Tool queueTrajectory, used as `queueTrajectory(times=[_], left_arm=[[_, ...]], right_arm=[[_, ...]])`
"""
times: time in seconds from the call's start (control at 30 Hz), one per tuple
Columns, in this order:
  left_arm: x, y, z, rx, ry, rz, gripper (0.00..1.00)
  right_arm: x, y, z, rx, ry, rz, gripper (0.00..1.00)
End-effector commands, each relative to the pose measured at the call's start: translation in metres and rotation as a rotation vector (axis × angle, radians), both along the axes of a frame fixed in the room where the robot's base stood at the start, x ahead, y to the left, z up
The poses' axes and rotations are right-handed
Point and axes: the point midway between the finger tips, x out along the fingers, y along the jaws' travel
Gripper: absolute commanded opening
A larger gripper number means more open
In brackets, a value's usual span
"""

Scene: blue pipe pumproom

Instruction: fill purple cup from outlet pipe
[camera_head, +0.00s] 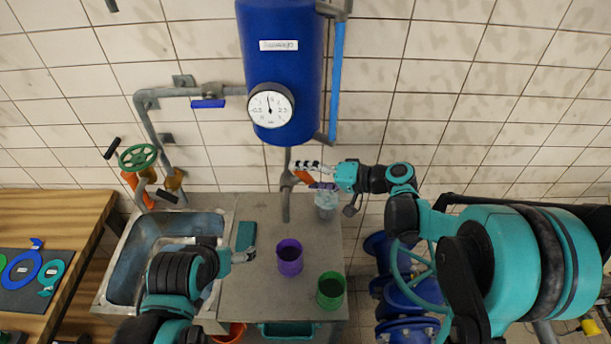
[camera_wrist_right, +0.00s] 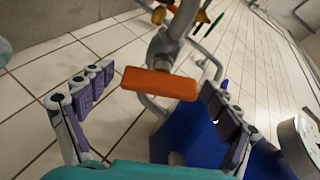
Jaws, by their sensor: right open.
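The purple cup (camera_head: 289,258) stands upright on the grey counter, below the end of the grey outlet pipe (camera_head: 286,205) in the head view. The pipe comes down from the blue tank (camera_head: 283,60). An orange valve handle (camera_head: 305,177) is on this pipe; it also shows in the right wrist view (camera_wrist_right: 160,83). My right gripper (camera_head: 312,172) is open, with its fingers on either side of the orange handle, not closed on it. My left gripper (camera_head: 246,256) is left of the purple cup, apart from it; its jaw state is unclear. The cup's inside is dark.
A green cup (camera_head: 331,291) stands right of the purple one. A clear jar (camera_head: 326,203) stands below my right wrist. Blue pipes (camera_head: 405,290) are at the right.

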Motion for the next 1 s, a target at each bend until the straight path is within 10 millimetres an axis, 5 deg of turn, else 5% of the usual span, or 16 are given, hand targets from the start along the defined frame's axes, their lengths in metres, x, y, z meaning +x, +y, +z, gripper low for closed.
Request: queueTrajectory(times=[0.27, 0.7, 1.0], left_arm=[[0.0, 0.0, 0.0, 0.0, 0.0, 0.0, 0.9], [0.0, 0.0, 0.0, 0.0, 0.0, 0.0, 0.9], [0.0, 0.0, 0.0, 0.0, 0.0, 0.0, 0.9]], right_arm=[[-0.005, -0.016, 0.006, 0.001, 0.0, -0.005, 0.9], [-0.039, -0.091, 0.036, 0.0, 0.0, -0.003, 0.9], [-0.045, -0.104, 0.041, 0.0, 0.0, 0.0, 0.9]])
